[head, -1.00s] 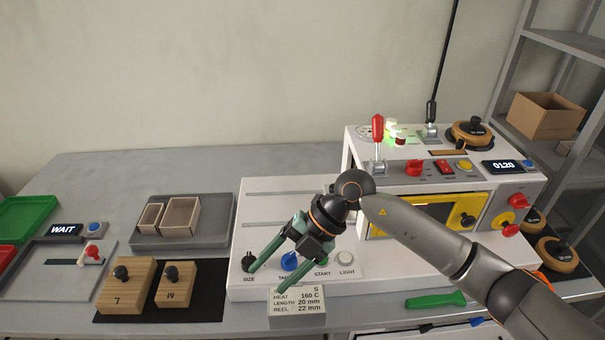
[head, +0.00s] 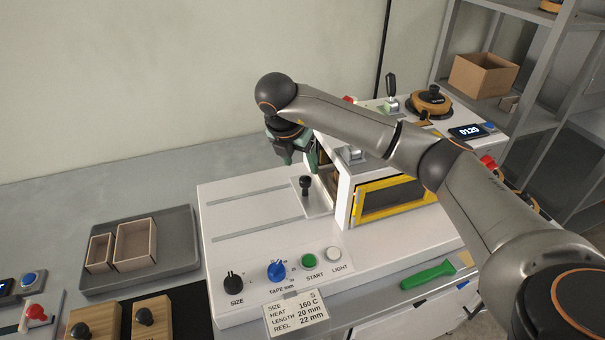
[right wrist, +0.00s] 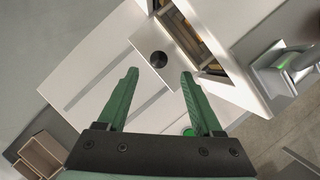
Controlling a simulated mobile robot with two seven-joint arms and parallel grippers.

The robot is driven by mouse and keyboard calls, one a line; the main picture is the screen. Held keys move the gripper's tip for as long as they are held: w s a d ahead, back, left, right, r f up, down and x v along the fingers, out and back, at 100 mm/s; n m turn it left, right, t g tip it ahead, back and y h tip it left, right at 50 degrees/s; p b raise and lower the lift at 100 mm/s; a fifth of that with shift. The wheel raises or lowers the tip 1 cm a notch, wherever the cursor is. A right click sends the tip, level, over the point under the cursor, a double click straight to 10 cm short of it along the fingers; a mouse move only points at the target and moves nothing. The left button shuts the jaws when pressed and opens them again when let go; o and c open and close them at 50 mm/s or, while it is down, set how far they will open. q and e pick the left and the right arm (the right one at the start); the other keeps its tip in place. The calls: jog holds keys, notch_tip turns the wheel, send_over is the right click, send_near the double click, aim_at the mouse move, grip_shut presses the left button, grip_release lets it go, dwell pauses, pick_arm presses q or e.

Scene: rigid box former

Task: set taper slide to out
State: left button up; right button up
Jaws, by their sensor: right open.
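The slide, which I take to be the taper slide, is a pale plate with an upright black knob (head: 305,185) on the white machine deck, at the left opening of the yellow-framed housing. The knob also shows in the right wrist view (right wrist: 159,59), just beyond and between the fingertips. My right gripper (head: 293,157) has green fingers pointing down, above and behind the knob in the head view. In the right wrist view it (right wrist: 158,75) is open, with nothing between the fingers. It looks apart from the knob. My left gripper is in neither view.
The housing with its yellow-framed window (head: 392,199) stands right of the slide, close to my right gripper. SIZE (head: 234,282) and TAPE (head: 277,270) knobs and START (head: 309,261) and LIGHT (head: 333,253) buttons line the front. The deck left of the slide is clear.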

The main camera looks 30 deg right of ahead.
aim_at(305, 177)
jog(key=x, duration=0.7)
jog(key=shift+w+a+f+p, duration=0.1)
jog(key=shift+p, duration=0.2)
grip_shut()
dwell(1.0)
